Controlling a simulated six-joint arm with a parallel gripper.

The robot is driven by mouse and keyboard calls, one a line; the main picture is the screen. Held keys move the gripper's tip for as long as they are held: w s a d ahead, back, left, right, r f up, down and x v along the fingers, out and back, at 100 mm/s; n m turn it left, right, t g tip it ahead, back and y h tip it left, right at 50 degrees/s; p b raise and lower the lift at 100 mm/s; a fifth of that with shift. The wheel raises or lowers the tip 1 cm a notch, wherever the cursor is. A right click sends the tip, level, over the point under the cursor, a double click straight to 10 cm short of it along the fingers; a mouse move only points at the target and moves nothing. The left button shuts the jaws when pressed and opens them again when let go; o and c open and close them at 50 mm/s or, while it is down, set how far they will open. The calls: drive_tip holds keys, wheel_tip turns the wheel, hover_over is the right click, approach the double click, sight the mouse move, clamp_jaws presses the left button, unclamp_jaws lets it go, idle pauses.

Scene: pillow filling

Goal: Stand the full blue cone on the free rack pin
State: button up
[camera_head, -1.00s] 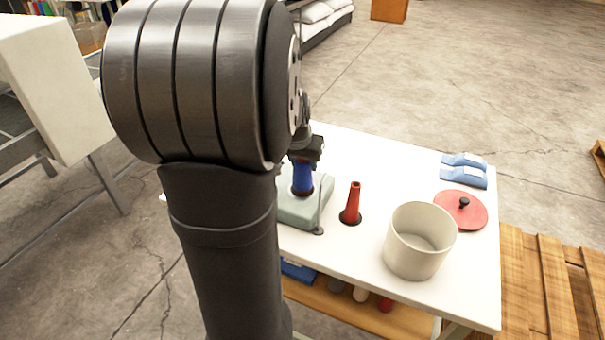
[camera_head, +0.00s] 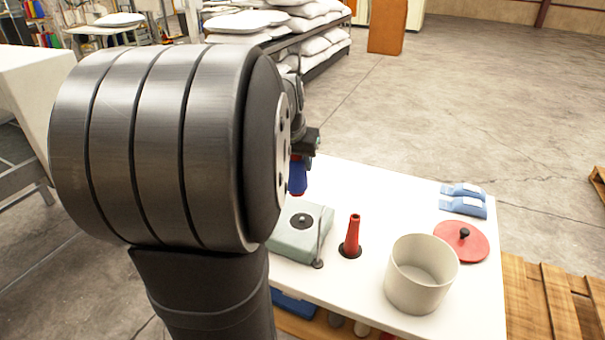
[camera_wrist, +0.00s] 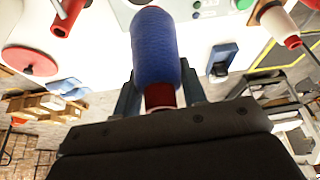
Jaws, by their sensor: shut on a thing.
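My gripper (camera_wrist: 158,98) is shut on the blue cone (camera_wrist: 155,45), whose red lower end shows between the fingers in the wrist view. In the head view the blue cone (camera_head: 297,178) hangs below my gripper (camera_head: 303,150), apart from the grey-green box (camera_head: 290,243). My own arm hides part of the cone there. I cannot make out a free rack pin for certain in either view. A red-ended cone (camera_wrist: 280,24) at the right of the wrist view sits on or beside a thin rod.
A cream pot (camera_head: 420,285), a red lid (camera_head: 461,240) and blue packets (camera_head: 463,200) are farther right. Wooden pallets (camera_head: 545,285) adjoin the table's right side.

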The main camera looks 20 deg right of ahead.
drive_tip(key=w+a+f+n, duration=0.1)
drive_tip(key=w+a, duration=0.2)
drive_tip(key=w+a+n, duration=0.1)
drive_tip(key=w+a, duration=0.2)
drive_tip(key=a, duration=0.1)
drive_tip(key=w+a+f+y, duration=0.1)
drive_tip(key=w+a, duration=0.2)
drive_tip(key=w, duration=0.1)
drive_tip(key=shift+w+a+f+n, duration=0.1)
drive_tip(key=shift+a+f+n, duration=0.2)
drive_tip(key=shift+f+n, duration=0.1)
drive_tip(key=w+a+f+n+y, duration=0.15)
drive_tip(key=w+a, duration=0.25)
drive_tip(key=a, duration=0.4)
drive_tip(key=w+a+f+n+h, duration=0.1)
drive_tip(key=w+a+f+n, duration=0.2)
drive_tip(key=a, duration=0.4)
drive_tip(key=shift+m+t+y, duration=0.25)
drive_tip(key=shift+m+t, duration=0.25)
drive_tip(key=shift+m, duration=0.25)
drive_tip(key=shift+w+a+f, duration=0.1)
drive_tip(key=shift+w+f, duration=0.05)
drive_tip(key=shift+f, duration=0.9)
drive_tip(key=shift+w+a+f, duration=0.1)
drive_tip(key=shift+f, duration=0.9)
drive_tip(key=shift+f, duration=0.55)
drive_tip(key=shift+f, duration=0.35)
drive_tip(key=shift+f, duration=0.45)
drive_tip(key=o, duration=1.1)
drive_tip(key=shift+o, duration=0.2)
